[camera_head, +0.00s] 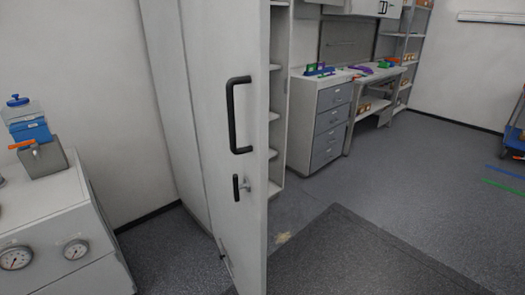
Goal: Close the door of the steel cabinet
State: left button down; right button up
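The steel cabinet's light grey door (215,60) stands open in the middle of the head view, its free edge towards me. It carries a long black handle (233,115) and a smaller black lever (238,187) below it. To the right of the door's edge, a strip of the cabinet's inside shows with several shelves (274,116). The door hides most of the inside. Neither of my grippers is in view.
A drawer cabinet (322,125) and bench stand beyond at right. A dark mat (350,255) lies on the open floor right of the door.

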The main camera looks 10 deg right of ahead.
aim_at(228, 42)
jog(key=z, duration=0.05)
jog(key=i, duration=0.5)
jog(key=z, duration=1.7)
jog(key=k, duration=0.85)
jog(key=u, duration=1.4)
